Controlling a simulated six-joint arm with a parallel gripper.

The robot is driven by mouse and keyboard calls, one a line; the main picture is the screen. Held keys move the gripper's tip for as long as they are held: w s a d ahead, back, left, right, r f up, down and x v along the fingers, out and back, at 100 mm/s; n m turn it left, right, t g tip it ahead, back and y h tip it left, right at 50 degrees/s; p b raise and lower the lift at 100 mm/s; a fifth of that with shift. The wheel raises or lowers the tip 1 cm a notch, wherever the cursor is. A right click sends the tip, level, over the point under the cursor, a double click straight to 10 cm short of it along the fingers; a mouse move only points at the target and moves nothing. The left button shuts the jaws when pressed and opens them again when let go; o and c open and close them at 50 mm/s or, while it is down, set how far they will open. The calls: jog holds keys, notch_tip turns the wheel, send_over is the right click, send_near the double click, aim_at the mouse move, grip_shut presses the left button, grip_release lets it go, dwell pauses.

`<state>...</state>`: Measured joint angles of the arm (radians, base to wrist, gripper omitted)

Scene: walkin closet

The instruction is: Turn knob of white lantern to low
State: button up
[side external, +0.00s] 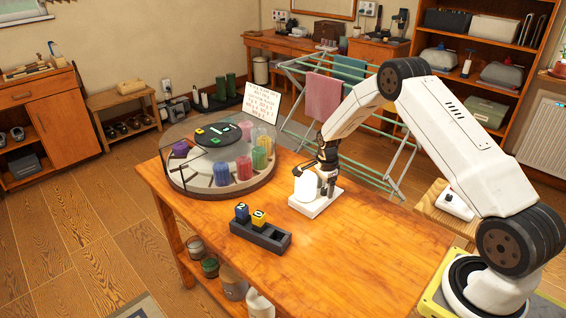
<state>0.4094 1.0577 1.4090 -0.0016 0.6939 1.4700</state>
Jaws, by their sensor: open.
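The white lantern (304,191) looks like a rounded white body standing upright on a flat white base plate on the wooden table. Its knob cannot be made out; my gripper covers part of the lantern's right and far side. My gripper (329,180) points down right beside the lantern body, above the base plate. Its jaws are open and hold nothing that I can see. I cannot tell whether a finger touches the lantern or the knob.
A round clear-walled carousel (176,178) with coloured jars stands at the table's back left, a written card (260,103) behind it. A dark block holder (262,236) with blue and yellow blocks sits in front of the lantern. The table's (340,270) front right is bare.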

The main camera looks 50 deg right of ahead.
aim_at(324, 189)
grip_shut()
dwell(0.3)
jog(key=shift+n, duration=0.8)
grip_release()
jog(key=shift+w+r, duration=0.1)
jog(key=shift+r, duration=3.8)
